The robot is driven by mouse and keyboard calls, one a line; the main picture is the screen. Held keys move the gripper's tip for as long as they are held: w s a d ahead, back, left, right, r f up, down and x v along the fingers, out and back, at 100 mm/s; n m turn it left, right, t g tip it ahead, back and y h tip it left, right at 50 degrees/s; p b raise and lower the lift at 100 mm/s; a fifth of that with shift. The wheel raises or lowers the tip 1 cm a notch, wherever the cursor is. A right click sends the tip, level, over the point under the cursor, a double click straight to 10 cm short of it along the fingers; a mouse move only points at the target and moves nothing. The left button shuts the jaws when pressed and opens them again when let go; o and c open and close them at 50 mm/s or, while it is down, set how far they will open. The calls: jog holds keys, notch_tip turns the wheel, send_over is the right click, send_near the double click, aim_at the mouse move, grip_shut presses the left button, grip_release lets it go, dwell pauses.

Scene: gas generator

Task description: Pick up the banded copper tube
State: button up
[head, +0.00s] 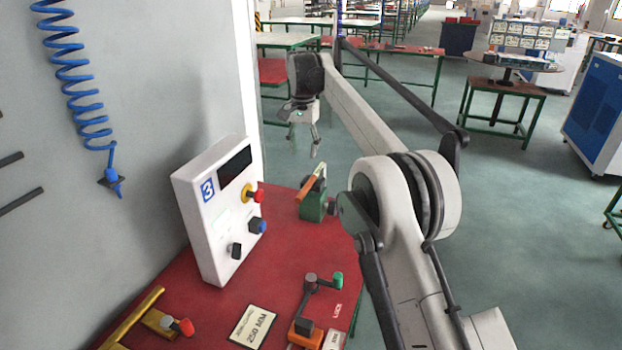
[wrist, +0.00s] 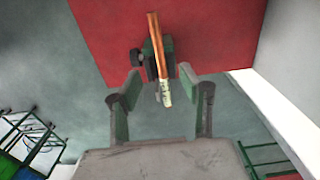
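The banded copper tube (head: 309,187) lies tilted on a small green fixture (head: 313,210) at the far edge of the red table. In the wrist view, the tube (wrist: 156,45) is copper-orange with a pale banded end (wrist: 164,92) nearest me. It rests across the green fixture (wrist: 168,47), which has a dark knob at its side. My gripper (head: 303,138) hangs above and beyond the fixture, pointing down. In the wrist view, my gripper (wrist: 159,76) is open, its fingers apart on either side of the tube's pale end in the picture. Nothing is held.
A white control box (head: 218,210) with red and blue knobs stands left of the fixture. A crank with a green knob (head: 337,281) and a "250 MM" plate (head: 254,327) are nearer. A grey wall (head: 150,60) with a blue coiled hose (head: 75,75) bounds the left.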

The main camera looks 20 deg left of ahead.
send_over(306, 186)
jog(key=f, duration=0.8)
jog(key=shift+s+a, duration=0.2)
jog(key=shift+s, duration=0.1)
jog(key=shift+w+d+f+p, duration=0.1)
jog(key=shift+f+p, duration=0.2)
jog(key=shift+f, duration=1.1)
jog(key=shift+w+d+f+p, duration=0.1)
jog(key=shift+f+p, duration=0.2)
jog(key=shift+f, duration=1.05)
grip_shut()
